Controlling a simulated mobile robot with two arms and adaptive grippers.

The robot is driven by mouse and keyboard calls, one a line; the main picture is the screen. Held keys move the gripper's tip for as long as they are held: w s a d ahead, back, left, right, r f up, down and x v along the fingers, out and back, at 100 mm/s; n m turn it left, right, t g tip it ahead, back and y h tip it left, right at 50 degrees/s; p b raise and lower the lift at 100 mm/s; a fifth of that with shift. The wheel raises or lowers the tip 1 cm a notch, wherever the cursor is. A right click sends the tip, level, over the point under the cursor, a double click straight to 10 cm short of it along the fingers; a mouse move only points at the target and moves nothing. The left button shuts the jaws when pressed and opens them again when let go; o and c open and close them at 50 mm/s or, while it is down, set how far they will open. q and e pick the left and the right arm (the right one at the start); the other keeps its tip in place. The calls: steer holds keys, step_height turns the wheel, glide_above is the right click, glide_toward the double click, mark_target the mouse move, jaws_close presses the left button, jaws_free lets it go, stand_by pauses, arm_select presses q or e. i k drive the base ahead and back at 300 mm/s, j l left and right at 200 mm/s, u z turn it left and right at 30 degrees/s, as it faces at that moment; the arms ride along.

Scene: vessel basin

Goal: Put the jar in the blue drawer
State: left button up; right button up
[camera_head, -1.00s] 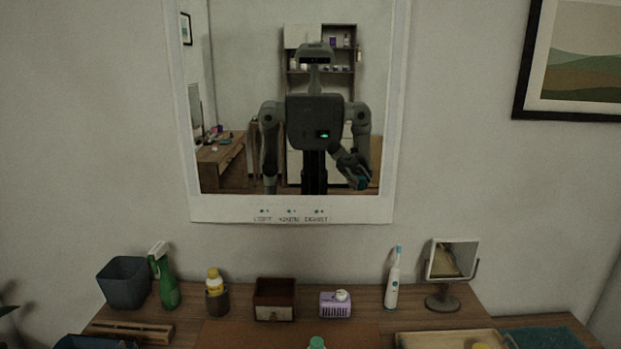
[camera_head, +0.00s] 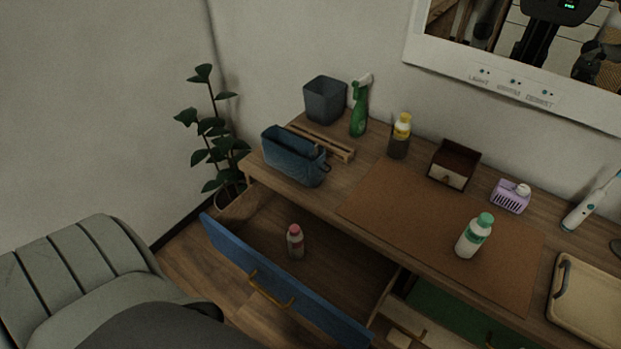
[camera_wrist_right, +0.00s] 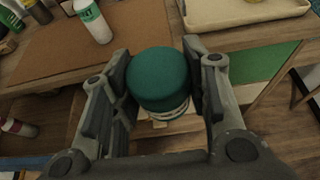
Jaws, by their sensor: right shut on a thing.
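The jar (camera_wrist_right: 158,80), with a broad teal lid and a pale body, is between the fingers of my right gripper (camera_wrist_right: 160,95) in the right wrist view. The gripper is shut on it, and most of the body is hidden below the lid. The blue drawer (camera_head: 232,258) is pulled open under the left part of the desk in the head view. A bottle with a pinkish-red cap (camera_head: 295,242) stands inside it. The rest of its wooden floor looks clear. My left gripper is in neither current view.
A white bottle with a green cap (camera_head: 474,236) stands on the brown mat (camera_head: 400,215). A green drawer (camera_head: 455,318) is open to the right. A blue bag (camera_head: 290,158) sits on the desk above the blue drawer. A grey chair (camera_head: 75,262) stands at the left.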

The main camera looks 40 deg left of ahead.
mark_target(344, 285)
steer(key=j+z, duration=0.1)
steer(key=j, duration=0.3)
steer(key=k+j, duration=0.15)
steer(key=j, duration=0.25)
steer(key=j+z, duration=0.15)
steer(key=j, duration=0.25)
steer(key=k+j, duration=0.15)
steer(key=j, duration=0.25)
steer(key=k+j+z, duration=0.15)
steer(key=j, duration=0.2)
steer(key=i+j+z, duration=0.1)
steer(key=j, duration=0.3)
steer(key=i+j+z, duration=0.1)
steer(key=j, duration=0.3)
steer(key=i+j+z, duration=0.1)
steer(key=i+j, duration=0.15)
steer(key=j, duration=0.2)
steer(key=i+j+z, duration=0.1)
steer(key=j, duration=0.3)
steer(key=i+j+z, duration=0.1)
steer(key=j, duration=0.35)
